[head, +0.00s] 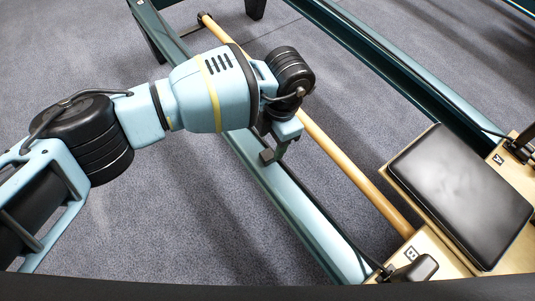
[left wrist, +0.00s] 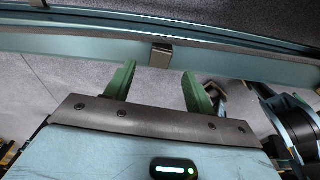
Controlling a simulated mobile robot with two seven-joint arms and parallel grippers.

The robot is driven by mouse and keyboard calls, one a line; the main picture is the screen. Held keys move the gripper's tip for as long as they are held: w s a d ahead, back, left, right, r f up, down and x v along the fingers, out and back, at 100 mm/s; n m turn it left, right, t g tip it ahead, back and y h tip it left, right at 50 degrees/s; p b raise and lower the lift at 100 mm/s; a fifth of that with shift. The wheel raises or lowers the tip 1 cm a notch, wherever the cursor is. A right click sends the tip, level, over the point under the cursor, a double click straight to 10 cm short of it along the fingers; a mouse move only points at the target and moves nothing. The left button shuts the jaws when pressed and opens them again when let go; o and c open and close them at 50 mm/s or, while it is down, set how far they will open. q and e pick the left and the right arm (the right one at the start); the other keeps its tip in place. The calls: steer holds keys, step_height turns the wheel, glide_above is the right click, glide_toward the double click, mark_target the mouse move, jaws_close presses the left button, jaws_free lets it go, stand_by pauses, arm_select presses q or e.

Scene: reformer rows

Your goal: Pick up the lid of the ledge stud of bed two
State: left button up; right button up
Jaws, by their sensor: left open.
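A small grey-brown cap (left wrist: 160,55), which looks like the lid of the ledge stud, sits on the pale teal rail (left wrist: 90,48) in the left wrist view. In the head view a dark block (head: 267,156) shows at the same rail, beside my left gripper (head: 281,150). My left gripper is open and empty. In the left wrist view its two green fingers (left wrist: 158,78) are spread apart, with the cap beyond their tips and roughly between them. The stud under the cap is hidden. My right gripper is not in view.
A wooden bar (head: 350,165) runs along the rail. A black padded carriage (head: 462,195) on a wooden base is at the right, with a dark fitting (head: 414,268) near its front corner. A second teal rail (head: 385,65) lies beyond. Grey carpet (head: 190,215) is clear at left.

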mark_target(267, 154)
arm_select(q)
steer(key=f, duration=0.1)
steer(key=f+b, duration=0.1)
steer(key=f, duration=0.1)
steer(key=f+b, duration=0.1)
steer(key=f, duration=0.1)
steer(key=shift+s+a, duration=0.25)
steer(key=shift+a, duration=0.15)
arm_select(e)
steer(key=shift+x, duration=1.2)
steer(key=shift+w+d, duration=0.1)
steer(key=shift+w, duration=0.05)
arm_select(q)
steer(key=c, duration=1)
steer(key=shift+c, duration=0.2)
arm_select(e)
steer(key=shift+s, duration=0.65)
arm_select(q)
steer(key=shift+r, duration=0.15)
